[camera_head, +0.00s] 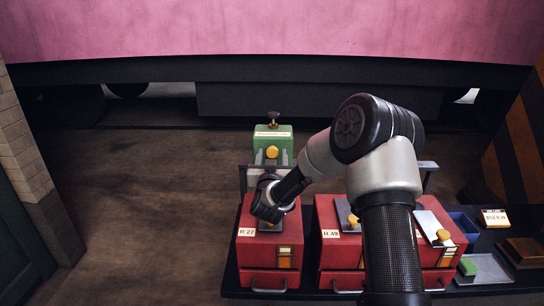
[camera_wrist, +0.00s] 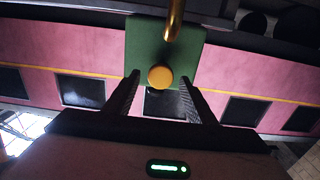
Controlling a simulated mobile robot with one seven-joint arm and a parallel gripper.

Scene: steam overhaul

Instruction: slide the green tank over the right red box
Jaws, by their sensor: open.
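The green tank (camera_head: 285,143) stands behind the left red box, with a yellow knob (camera_head: 272,152) on its near face and a dark knob on top. The wrist view shows the green tank (camera_wrist: 140,55) ahead, its yellow knob (camera_wrist: 160,77) between or just beyond my fingertips. My gripper (camera_wrist: 159,86) is open and holds nothing; I cannot tell whether the fingers touch the knob. In the head view my wrist is over the left red box (camera_head: 250,252), labelled R 27. The right red box (camera_head: 335,250), labelled "R 49", is wider and partly hidden by my arm.
Lids with yellow knobs (camera_head: 353,220) lie on the right box. A blue bin (camera_head: 463,225), a grey tray (camera_head: 490,270) with a green block and a brown block (camera_head: 524,251) are at the right. A pink vehicle body (camera_head: 270,30) spans the back. Open floor lies left.

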